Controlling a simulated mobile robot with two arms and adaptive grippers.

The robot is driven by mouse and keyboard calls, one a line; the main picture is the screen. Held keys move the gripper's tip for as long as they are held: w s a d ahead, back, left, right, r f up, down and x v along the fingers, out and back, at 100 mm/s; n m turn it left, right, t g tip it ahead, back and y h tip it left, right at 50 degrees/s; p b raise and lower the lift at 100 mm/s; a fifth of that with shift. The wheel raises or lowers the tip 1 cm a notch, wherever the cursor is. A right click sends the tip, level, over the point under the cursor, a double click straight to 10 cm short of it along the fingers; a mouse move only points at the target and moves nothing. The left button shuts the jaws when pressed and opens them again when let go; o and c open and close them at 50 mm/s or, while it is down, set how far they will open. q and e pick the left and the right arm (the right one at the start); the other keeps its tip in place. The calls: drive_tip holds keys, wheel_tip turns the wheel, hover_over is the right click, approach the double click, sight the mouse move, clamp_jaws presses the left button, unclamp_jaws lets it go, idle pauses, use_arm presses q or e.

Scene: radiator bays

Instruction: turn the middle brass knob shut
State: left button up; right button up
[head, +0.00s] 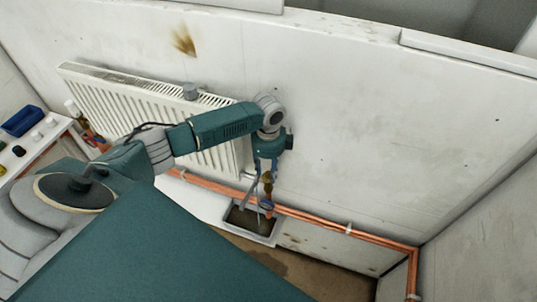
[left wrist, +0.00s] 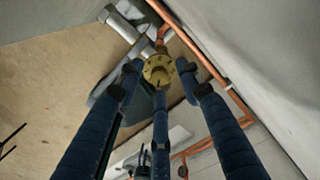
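A brass knob (head: 267,178) shows low by the wall, just right of the radiator's end, near the copper pipes. In the left wrist view the round brass knob (left wrist: 158,70) is seen end-on, in the middle between my fingertips. My left gripper (head: 266,167) points down at it. Its blue fingers (left wrist: 158,76) are spread around the knob, with small gaps seeming to show at the sides; contact is hard to judge. No other brass knob shows clearly, so I cannot confirm that this is the middle one. My right gripper is not in view.
A white radiator (head: 110,108) hangs on the wall left of my gripper. Copper pipes (head: 345,229) run low along the wall to the right corner. A grey tray (head: 273,240) with dark contents lies below the knob. A shelf with a blue bin (head: 22,121) is far left.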

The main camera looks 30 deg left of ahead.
sight(268, 173)
use_arm(q)
drive_tip(key=shift+r, duration=0.1)
wheel_tip(268, 173, up, 12)
idle(0.4)
